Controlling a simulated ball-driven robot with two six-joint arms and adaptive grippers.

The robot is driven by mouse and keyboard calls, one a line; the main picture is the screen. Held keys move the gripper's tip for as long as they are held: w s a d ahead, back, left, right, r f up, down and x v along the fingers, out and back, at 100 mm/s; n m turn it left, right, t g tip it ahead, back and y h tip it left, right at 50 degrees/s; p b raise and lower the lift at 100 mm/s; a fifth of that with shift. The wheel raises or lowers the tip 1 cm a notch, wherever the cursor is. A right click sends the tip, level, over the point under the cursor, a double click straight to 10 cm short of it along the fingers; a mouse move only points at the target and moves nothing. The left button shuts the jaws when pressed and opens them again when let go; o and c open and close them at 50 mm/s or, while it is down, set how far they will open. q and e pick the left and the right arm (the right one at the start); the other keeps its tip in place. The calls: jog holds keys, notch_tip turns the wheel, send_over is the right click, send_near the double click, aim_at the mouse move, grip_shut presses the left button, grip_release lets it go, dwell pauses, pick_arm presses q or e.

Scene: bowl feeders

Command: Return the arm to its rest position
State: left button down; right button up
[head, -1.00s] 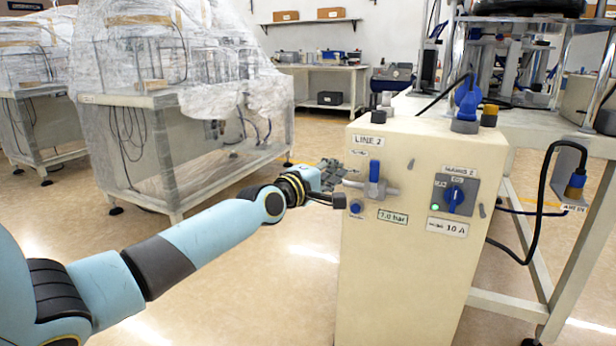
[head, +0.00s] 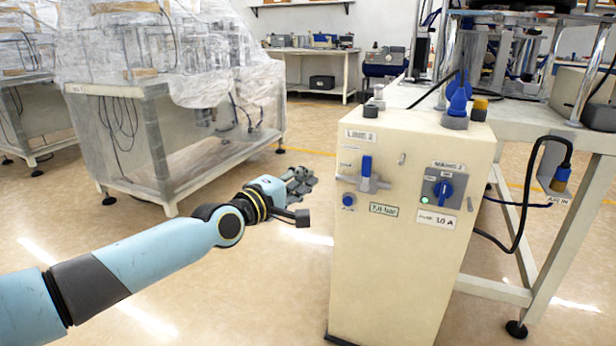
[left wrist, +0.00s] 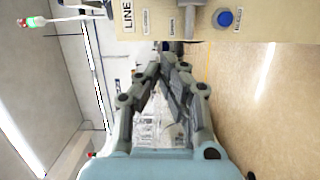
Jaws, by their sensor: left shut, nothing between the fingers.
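My left gripper (head: 303,182) is in the head view, left of the cream cabinet labelled LINE 2 and apart from it. It is shut and empty; its fingers also show in the left wrist view (left wrist: 166,62). The cabinet (head: 395,265) has a blue-handled valve (head: 366,168) with its handle upright, a blue button (head: 348,200) and a blue rotary switch (head: 443,189) with a green light beside it. In the left wrist view the cabinet face (left wrist: 275,22) lies across the top, with its blue button (left wrist: 225,18). My right gripper is not in view.
A bench wrapped in clear plastic (head: 165,90) stands at the back left. A pale table (head: 545,120) with cables stands right of the cabinet. The floor (head: 270,290) between my arm and the cabinet is clear.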

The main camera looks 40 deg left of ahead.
pick_arm(q)
jog(key=s+d+f+m+g+y+p, duration=0.15)
jog(key=s+f+g+p, duration=0.25)
jog(key=s+f, duration=0.85)
jog(key=s+d+f+m+g+h+p, duration=0.1)
jog(key=s+d+f+m+g+p, duration=0.25)
jog(key=s+f, duration=0.9)
jog(key=s+d+f+m+g+p, duration=0.1)
jog(key=s+f+m+g, duration=0.2)
jog(key=s, duration=0.7)
jog(key=s+d+f+m+g, duration=0.1)
jog(key=s+f+m+g, duration=0.2)
jog(key=s, duration=0.8)
jog(key=s+d+f+m+g+p, duration=0.1)
jog(key=s+f+m+g, duration=0.3)
jog(key=s, duration=0.7)
notch_tip(320, 180, down, 4)
jog(key=m, duration=0.2)
jog(key=shift+s+d+m+p, duration=0.15)
jog(key=shift+m+p, duration=0.2)
jog(key=shift+m, duration=0.05)
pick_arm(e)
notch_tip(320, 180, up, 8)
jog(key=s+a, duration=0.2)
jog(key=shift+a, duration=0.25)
